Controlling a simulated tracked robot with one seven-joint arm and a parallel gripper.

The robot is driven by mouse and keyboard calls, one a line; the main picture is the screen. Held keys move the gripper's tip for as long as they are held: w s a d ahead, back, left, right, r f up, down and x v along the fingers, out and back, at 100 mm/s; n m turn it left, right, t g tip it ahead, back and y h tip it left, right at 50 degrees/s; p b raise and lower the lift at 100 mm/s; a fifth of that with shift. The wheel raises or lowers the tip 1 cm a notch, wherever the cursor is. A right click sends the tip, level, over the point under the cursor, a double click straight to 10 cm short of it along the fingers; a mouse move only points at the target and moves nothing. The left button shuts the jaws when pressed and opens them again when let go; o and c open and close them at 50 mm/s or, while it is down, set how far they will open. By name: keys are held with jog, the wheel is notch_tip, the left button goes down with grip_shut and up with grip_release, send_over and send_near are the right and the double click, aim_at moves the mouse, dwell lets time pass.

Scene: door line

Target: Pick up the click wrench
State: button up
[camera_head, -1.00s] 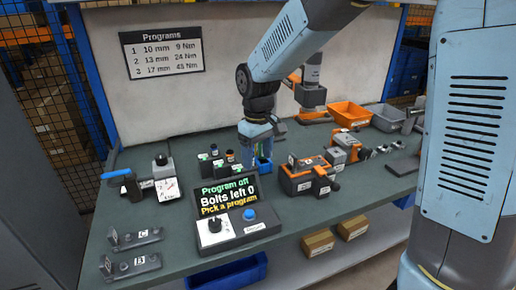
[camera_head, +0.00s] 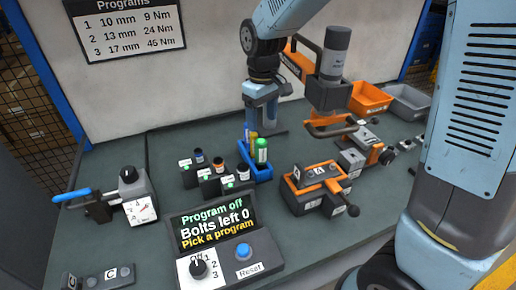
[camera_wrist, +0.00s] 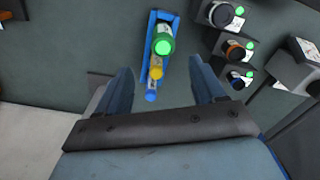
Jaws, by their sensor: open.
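A bar with a blue grip (camera_head: 78,196) sticks out to the left of a grey device with a dial (camera_head: 140,210) at the left of the bench; it may be the click wrench, but I cannot be sure. My gripper (camera_head: 260,104) is open and empty, above a narrow blue holder (camera_head: 262,174) with green, yellow and blue-topped items. In the wrist view my open fingers (camera_wrist: 161,70) are on either side of the holder (camera_wrist: 149,50). They appear apart from the holder. The blue-grip bar is out of the wrist view.
Small black blocks with sockets (camera_head: 208,180) stand left of the holder. An orange and black tool block (camera_head: 315,188) and a hanging orange tool (camera_head: 330,90) are to the right. The control box (camera_head: 228,240) is in front. Bare bench lies behind the dial device.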

aim_at(260, 140)
jog(key=shift+w+f, duration=0.1)
jog(key=shift+f, duration=0.2)
jog(key=f, duration=0.7)
jog(key=shift+s+a+f, duration=0.2)
jog(key=shift+a, duration=0.05)
jog(key=shift+s+d+f, duration=0.1)
jog(key=shift+f, duration=1.35)
jog(key=shift+s+d+f, duration=0.1)
jog(key=shift+f, duration=1.35)
jog(key=shift+c, duration=0.2)
jog(key=c, duration=1.1)
jog(key=shift+r, duration=0.15)
